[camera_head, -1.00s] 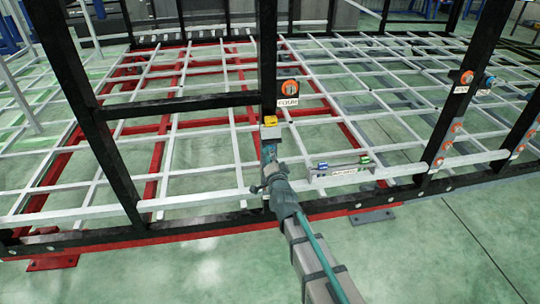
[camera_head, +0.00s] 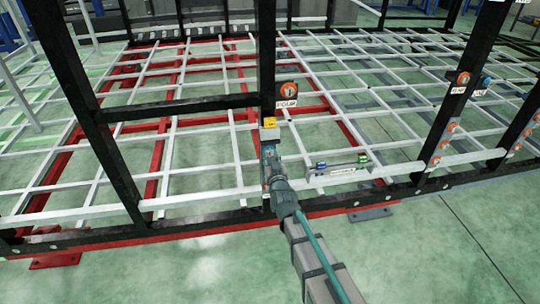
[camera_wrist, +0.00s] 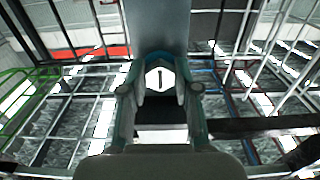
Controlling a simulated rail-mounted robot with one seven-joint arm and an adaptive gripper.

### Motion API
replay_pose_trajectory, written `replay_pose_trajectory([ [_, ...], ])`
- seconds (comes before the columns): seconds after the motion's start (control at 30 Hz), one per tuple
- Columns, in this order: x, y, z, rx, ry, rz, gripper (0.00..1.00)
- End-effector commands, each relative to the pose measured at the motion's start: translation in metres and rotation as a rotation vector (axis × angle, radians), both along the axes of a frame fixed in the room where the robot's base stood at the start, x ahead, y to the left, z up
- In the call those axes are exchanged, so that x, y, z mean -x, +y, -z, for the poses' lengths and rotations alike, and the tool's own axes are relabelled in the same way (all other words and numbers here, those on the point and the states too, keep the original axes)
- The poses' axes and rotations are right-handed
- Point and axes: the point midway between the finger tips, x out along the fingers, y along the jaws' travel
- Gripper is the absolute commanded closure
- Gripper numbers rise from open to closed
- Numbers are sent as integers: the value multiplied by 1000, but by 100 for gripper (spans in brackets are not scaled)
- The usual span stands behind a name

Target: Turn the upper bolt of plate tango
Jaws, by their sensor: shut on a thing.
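My gripper (camera_head: 269,152) is at the black upright post in the head view, just below a small grey block with a yellow top (camera_head: 269,123). In the wrist view its two fingers (camera_wrist: 160,88) are closed on either side of a pale hexagonal bolt head (camera_wrist: 160,77) with a dark line on its face. A grey flat surface (camera_wrist: 158,28) lies directly above the bolt head in that view. My arm hides the lower post in the head view. I cannot read any plate name at the gripper, and I cannot tell which plate this bolt is on.
An orange round fitting with a label (camera_head: 288,90) sits right of the post (camera_head: 267,55). A grey bar with blue and green ends (camera_head: 342,169) is right of my gripper. More orange fittings (camera_head: 463,79) are on the right post. Chassis bars surround the gripper.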

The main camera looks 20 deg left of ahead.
Motion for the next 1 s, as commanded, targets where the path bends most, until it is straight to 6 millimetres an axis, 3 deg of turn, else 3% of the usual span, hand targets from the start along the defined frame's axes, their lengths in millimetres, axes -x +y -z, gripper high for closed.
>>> replay_pose_trajectory([
  [0.6, -4, -1, -3, 492, -296, 3, 100],
  [1.0, -4, -2, -3, 702, -419, 4, 100],
])
